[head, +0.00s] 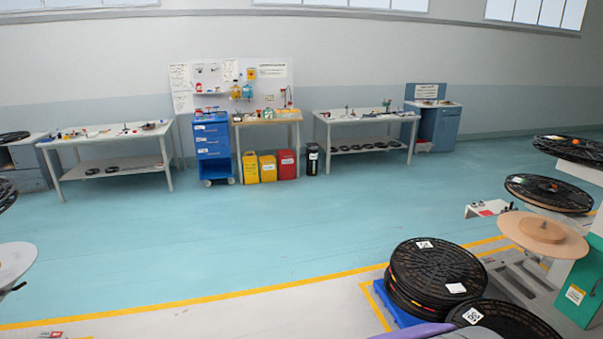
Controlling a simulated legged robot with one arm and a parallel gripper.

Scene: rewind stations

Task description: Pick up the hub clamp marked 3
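I cannot make out a hub clamp marked 3 in the head view. Small items lie on the left table (98,140) and the right table (340,116) by the far wall, too small to identify or read. A small white stand with red marks (487,209) stands at the right; what lies on it is unclear. My gripper is not in view.
A stack of black reels (437,269) on a blue pallet (383,304) stands at the lower right, beside a green machine (579,289) with a tan disc (541,230). A blue drawer cart (213,147) and bins (267,168) stand far back. The middle floor is clear.

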